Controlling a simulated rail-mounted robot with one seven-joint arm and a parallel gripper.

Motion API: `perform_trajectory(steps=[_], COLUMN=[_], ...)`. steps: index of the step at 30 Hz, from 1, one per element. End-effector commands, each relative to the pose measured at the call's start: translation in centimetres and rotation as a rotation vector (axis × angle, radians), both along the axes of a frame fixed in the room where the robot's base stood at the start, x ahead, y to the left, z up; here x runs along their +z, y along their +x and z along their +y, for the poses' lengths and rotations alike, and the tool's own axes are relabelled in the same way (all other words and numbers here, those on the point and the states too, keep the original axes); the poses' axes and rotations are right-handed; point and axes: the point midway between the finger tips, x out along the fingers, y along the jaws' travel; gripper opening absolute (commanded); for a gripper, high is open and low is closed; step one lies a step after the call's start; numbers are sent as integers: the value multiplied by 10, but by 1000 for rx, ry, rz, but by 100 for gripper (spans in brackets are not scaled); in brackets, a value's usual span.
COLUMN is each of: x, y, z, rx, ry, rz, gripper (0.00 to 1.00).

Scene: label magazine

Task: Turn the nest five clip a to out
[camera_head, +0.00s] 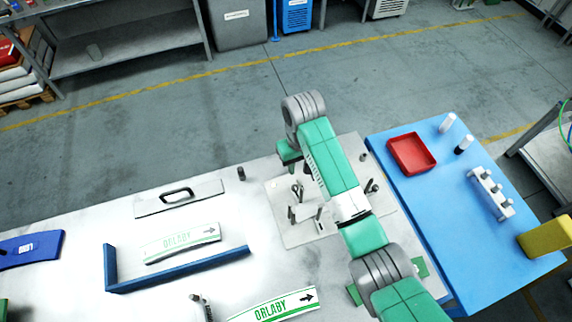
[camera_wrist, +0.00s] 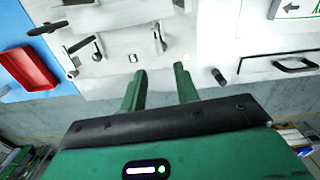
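A pale square plate (camera_head: 288,234) with several small metal posts, clips and levers stands on the white table, partly hidden by my arm. The plate (camera_wrist: 118,42) also shows in the wrist view. One metal clip (camera_wrist: 158,38) stands ahead of my fingers, and a dark-ended lever (camera_wrist: 47,28) is at the plate's left. I cannot tell which part is nest five clip a, nor its setting. My gripper (camera_wrist: 160,78) has its two green fingers apart with nothing between them. Its fingers are near the plate's edge in the wrist view, apart from the clips.
A red tray (camera_head: 412,153) and a grey post holder (camera_head: 490,193) are on the blue table at right. A black-handled plate (camera_head: 180,198), a blue angled rail (camera_head: 180,270) and ORLABY labels (camera_head: 272,306) lie on the white table. A dark peg (camera_head: 241,173) stands near the plate.

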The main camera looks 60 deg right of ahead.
Motion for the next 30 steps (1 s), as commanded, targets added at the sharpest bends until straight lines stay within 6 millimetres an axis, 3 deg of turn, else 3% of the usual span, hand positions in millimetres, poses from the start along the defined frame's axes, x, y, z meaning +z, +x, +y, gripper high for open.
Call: perform_trajectory(steps=[10,21,26,30], x=[-61,-71,-71,-71], y=[0,0,0,0], z=[0,0,0,0], rx=[0,1,1,1], ry=[0,-2,-2,-2], rz=[0,-2,-2,-2], gripper=[31,31,1,0])
